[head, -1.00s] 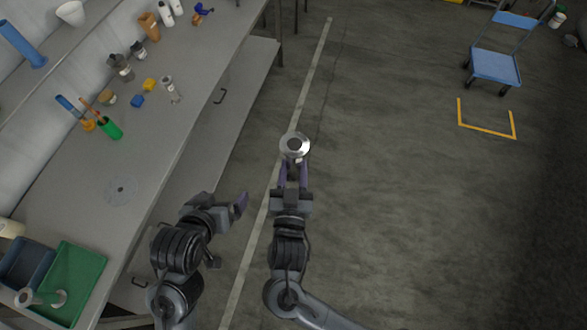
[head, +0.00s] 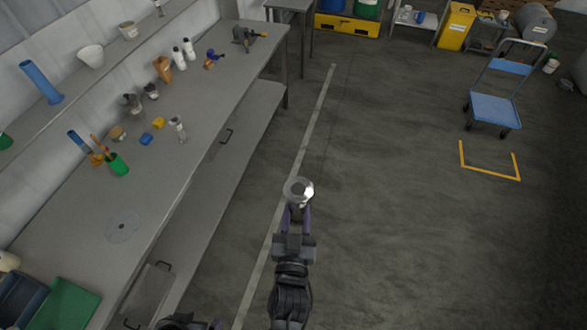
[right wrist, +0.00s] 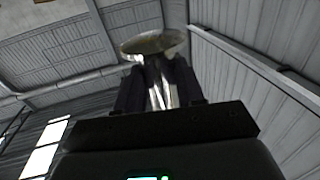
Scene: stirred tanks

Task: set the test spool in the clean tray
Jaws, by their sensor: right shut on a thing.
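The test spool (head: 298,190) is a shiny metal piece with a round flange. My right gripper (head: 296,214) is shut on it and holds it up over the aisle floor, right of the bench. In the right wrist view the spool's flange (right wrist: 153,43) is above the fingers, and its narrower body sits between them. A green tray (head: 68,303) is at the bench's near left end, cut off by the frame's lower edge. A dark blue tray (head: 22,298) is beside it. I cannot tell which is the clean tray. Only a bit of my left arm shows at the bottom edge.
The bench (head: 165,190) runs along the left, with a flat disc (head: 123,226), a green cup (head: 118,165), small blocks and bottles on it. A shelf is above it. The floor to the right is open, up to a blue cart (head: 494,108).

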